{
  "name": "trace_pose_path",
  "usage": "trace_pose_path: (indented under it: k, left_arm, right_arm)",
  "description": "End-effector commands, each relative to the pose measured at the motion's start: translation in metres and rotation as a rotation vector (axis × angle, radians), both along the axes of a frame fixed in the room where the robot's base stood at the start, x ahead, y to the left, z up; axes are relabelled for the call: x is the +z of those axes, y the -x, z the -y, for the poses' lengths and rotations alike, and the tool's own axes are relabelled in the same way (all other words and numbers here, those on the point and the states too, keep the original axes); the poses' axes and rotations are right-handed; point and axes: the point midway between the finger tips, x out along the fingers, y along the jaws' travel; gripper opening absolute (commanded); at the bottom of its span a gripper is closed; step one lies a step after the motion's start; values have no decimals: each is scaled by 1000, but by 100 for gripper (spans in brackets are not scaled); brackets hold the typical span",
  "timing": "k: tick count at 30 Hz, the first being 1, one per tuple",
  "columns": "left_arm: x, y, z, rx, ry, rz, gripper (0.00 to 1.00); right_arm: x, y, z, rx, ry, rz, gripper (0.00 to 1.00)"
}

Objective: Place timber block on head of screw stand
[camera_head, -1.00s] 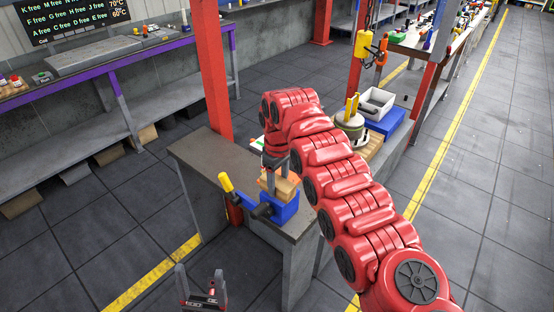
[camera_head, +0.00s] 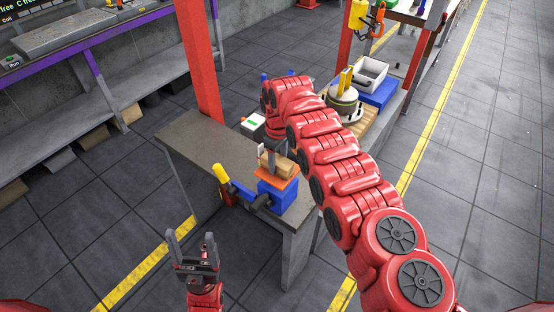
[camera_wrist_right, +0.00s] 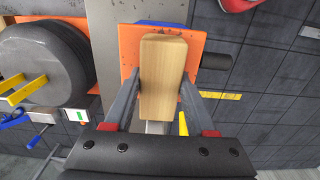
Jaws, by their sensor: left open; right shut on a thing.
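The pale timber block (camera_head: 274,166) is between the fingers of my right gripper (camera_head: 271,152), which is shut on it. It is at the orange head (camera_head: 287,189) of the blue screw stand (camera_head: 277,201). In the right wrist view the block (camera_wrist_right: 163,75) lies across the orange head (camera_wrist_right: 127,62), with a gripper finger on each side. I cannot tell whether its underside touches the head. My left gripper (camera_head: 191,247) is open and empty, in front of the bench, apart from the stand.
The stand is at the front of a grey bench (camera_head: 205,145) beside a red post (camera_head: 198,60). A yellow-handled tool (camera_head: 221,173) sticks out at its left. A round grey device (camera_head: 344,106), a white bin (camera_head: 369,73) and a blue box (camera_head: 383,95) stand behind my right arm.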

Motion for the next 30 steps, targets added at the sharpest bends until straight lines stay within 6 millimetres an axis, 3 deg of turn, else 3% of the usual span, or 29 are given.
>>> trace_pose_path:
  k: [2, 3, 8, 19, 21, 26, 30]
  left_arm:
    - [-4, 0, 0, 0, 0, 0, 74]
    - [-4, 0, 0, 0, 0, 0, 74]
    - [-3, 0, 0, 0, 0, 0, 74]
    - [3, 0, 0, 0, 0, 0, 74]
    - [-4, 0, 0, 0, 0, 0, 74]
    - [-22, 0, 0, 0, 0, 0, 74]
    - [-37, 0, 0, 0, 0, 0, 74]
  right_arm:
    - [-4, 0, 0, -1, 0, 0, 0]
    - [-4, 0, 0, -1, 0, 0, 58]
    - [-3, 0, 0, 0, 0, 0, 86]
    - [3, 0, 0, -1, 0, 0, 86]
    - [6, -1, 0, -1, -1, 2, 86]
    - [33, -3, -1, 0, -2, 10, 86]
    - [70, -1, -2, 0, -3, 8, 86]
